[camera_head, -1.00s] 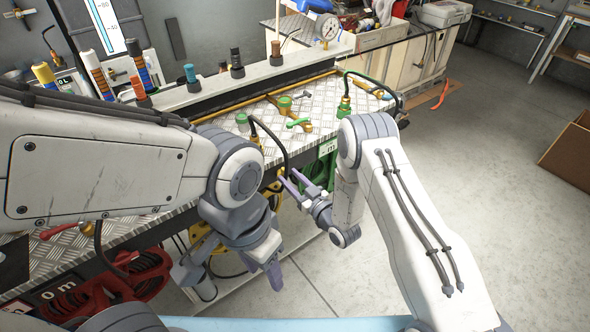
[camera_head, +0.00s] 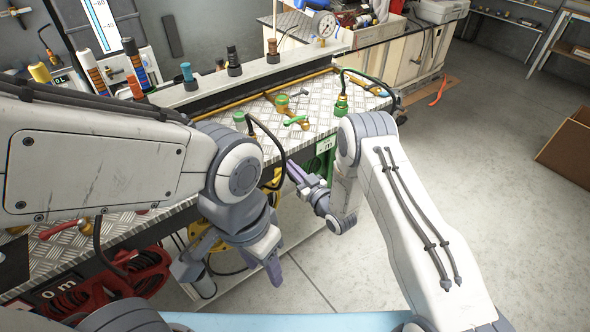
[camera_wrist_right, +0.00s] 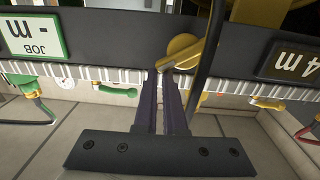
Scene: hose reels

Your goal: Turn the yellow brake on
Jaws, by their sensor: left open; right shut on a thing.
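The yellow brake (camera_wrist_right: 183,50) is a round yellow knob with a short lever on the dark front edge of the bench, upside down in the right wrist view. In the head view its yellow (camera_head: 273,178) shows partly behind my right gripper. My right gripper (camera_head: 291,168) is at the bench front with its purple fingers together. In the wrist view the fingertips (camera_wrist_right: 162,76) are closed around the lever's end. My left gripper (camera_head: 229,275) hangs open and empty, low in front of the bench, left of the right gripper.
A black hose (camera_wrist_right: 207,60) hangs close beside the knob and the fingers. Label plates, "JOB - m" (camera_wrist_right: 32,38) and "4 m" (camera_wrist_right: 295,62), flank it. A red hose reel (camera_head: 140,272) sits under the bench at left. Open floor (camera_head: 490,170) lies to the right.

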